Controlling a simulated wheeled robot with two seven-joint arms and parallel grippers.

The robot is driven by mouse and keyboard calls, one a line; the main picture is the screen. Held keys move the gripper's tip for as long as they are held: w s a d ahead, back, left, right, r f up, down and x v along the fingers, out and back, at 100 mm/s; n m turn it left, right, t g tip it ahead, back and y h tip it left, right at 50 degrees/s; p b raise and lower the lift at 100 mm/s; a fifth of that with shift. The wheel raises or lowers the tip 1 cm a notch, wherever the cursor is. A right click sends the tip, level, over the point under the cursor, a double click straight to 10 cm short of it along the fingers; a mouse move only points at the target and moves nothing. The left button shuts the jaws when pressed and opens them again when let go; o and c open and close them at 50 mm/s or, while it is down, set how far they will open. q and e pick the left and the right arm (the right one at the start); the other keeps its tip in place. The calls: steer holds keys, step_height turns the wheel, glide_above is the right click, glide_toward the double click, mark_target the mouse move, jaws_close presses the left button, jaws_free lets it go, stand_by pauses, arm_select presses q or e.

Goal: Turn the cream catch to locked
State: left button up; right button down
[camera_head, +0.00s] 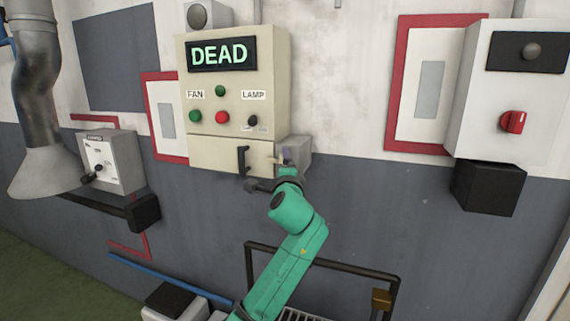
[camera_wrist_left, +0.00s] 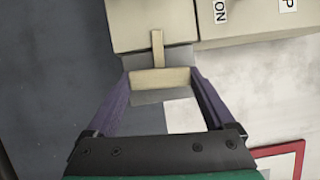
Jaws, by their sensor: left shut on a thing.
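The cream catch (camera_wrist_left: 160,78) is a small T-shaped piece, a thin stem and a crossbar, at the lower edge of the cream panel box (camera_head: 235,85) in the left wrist view. My left gripper (camera_wrist_left: 161,82) has its two purple fingers at the crossbar's two ends and is shut on it. In the head view my left gripper (camera_head: 286,160) is at the box's lower right corner, at the end of my green arm. It hides most of the catch there, and I cannot read a locked mark. My right gripper is not in view.
The box has a display (camera_head: 222,54) reading DEAD, FAN and LAMP labels, and a dark handle (camera_head: 243,161) left of my gripper. A grey block (camera_head: 299,152) sits beside the box. A white cabinet (camera_head: 505,100) with a red knob hangs to the right.

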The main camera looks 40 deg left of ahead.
arm_select(q)
steer(key=shift+n, duration=0.5)
steer(key=o, duration=1.1)
steer(key=shift+s, duration=0.1)
steer(key=b+v, duration=0.1)
steer(key=v, duration=0.3)
steer(key=b+v, duration=0.1)
steer(key=v, duration=0.4)
steer(key=b+v, duration=0.2)
steer(key=v, duration=0.3)
steer(key=shift+s+d+r, duration=0.1)
steer(key=shift+s+r, duration=0.15)
steer(key=shift+r, duration=0.05)
